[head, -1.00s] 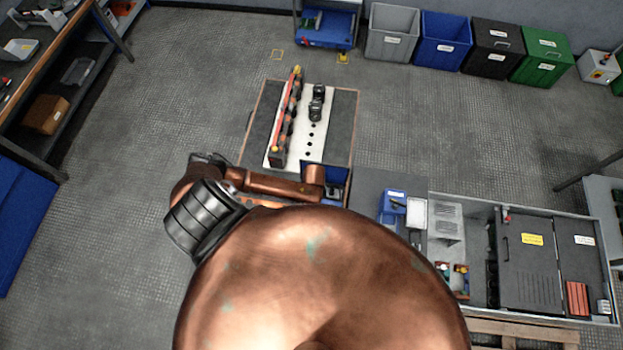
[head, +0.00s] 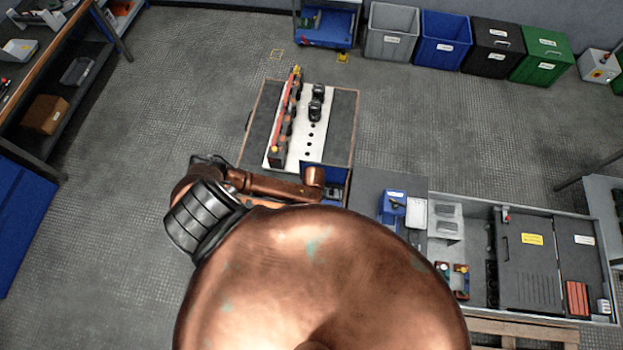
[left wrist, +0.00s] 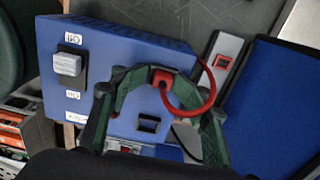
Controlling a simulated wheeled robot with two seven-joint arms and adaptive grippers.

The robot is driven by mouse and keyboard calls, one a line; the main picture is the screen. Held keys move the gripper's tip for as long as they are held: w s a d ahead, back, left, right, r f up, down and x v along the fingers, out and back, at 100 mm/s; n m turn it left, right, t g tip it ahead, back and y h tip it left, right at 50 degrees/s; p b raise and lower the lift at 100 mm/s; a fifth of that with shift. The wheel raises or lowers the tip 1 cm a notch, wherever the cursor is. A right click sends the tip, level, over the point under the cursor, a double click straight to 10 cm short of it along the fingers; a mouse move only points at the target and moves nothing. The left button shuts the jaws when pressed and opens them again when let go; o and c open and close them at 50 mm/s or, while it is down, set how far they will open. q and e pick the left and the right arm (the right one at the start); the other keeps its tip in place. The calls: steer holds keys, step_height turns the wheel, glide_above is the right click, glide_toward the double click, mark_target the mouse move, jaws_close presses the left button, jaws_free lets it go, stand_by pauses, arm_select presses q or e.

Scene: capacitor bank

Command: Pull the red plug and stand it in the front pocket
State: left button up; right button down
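In the left wrist view the red plug (left wrist: 163,78) sits between the tips of my left gripper (left wrist: 162,79), which are closed in on it. A red cable (left wrist: 212,90) loops from it to the right. Behind it is a blue box (left wrist: 130,50) with a grey-white block (left wrist: 67,63) at upper left and a dark rectangular opening (left wrist: 148,124) below the plug. I cannot tell which recess is the front pocket. My left gripper is hidden in the head view. My right gripper is not in view.
In the head view a cart (head: 340,130) carries a white plate with black parts and a red-and-yellow bar (head: 286,115). A grey bench with trays (head: 475,230) stands at right. Bins (head: 445,40) line the back wall. Floor left of the cart is open.

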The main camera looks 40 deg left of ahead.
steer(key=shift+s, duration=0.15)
arm_select(q)
steer(key=shift+r, duration=0.15)
step_height(320, 180, up, 12)
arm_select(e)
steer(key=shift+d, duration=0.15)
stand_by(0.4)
arm_select(q)
steer(key=shift+a+f, duration=0.1)
steer(key=shift+f, duration=0.1)
